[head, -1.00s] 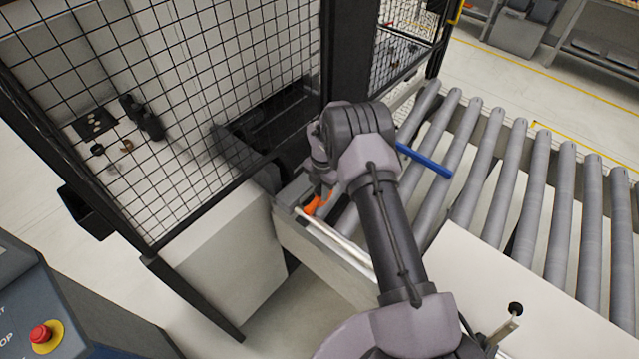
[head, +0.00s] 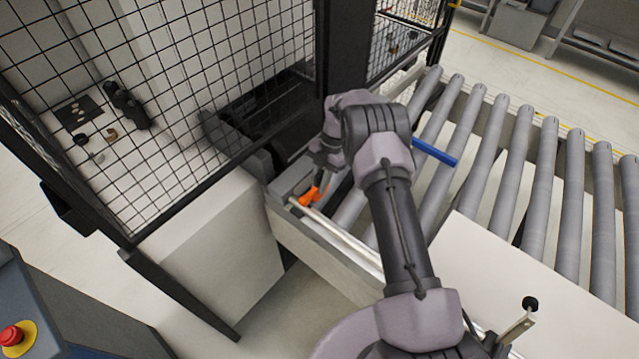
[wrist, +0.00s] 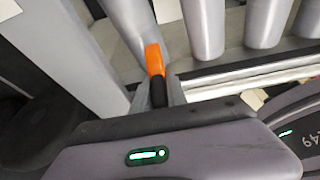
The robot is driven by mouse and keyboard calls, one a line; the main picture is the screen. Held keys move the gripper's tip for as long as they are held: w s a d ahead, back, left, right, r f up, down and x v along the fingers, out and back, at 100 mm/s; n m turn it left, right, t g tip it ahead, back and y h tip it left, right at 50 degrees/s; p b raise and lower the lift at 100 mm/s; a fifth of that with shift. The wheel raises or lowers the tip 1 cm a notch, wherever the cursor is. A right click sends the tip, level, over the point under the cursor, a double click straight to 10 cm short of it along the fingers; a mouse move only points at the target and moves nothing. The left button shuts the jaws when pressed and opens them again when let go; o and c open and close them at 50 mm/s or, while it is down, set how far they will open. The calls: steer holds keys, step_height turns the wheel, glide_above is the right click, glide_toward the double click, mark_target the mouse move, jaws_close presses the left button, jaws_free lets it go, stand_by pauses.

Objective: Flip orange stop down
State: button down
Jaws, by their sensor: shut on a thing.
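The orange stop (head: 308,196) sits at the near left end of the roller conveyor, beside the pale side rail. My gripper (head: 319,177) reaches down to it from above and is shut on it; the arm partly hides the jaws. The exact tilt of the stop is hard to tell.
The mesh guard (head: 200,90) of the machine stands close on the left. Grey rollers (head: 490,160) run to the right, with a blue bar (head: 435,152) across them. A white panel (head: 500,270) lies at the front right. A red button (head: 12,337) is at the lower left.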

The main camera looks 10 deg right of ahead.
steer(key=c, duration=1.4)
jaws_free()
steer(key=p+v, duration=0.9)
steer(key=v, duration=0.8)
steer(key=shift+r, duration=0.25)
steer(key=shift+f, duration=0.15)
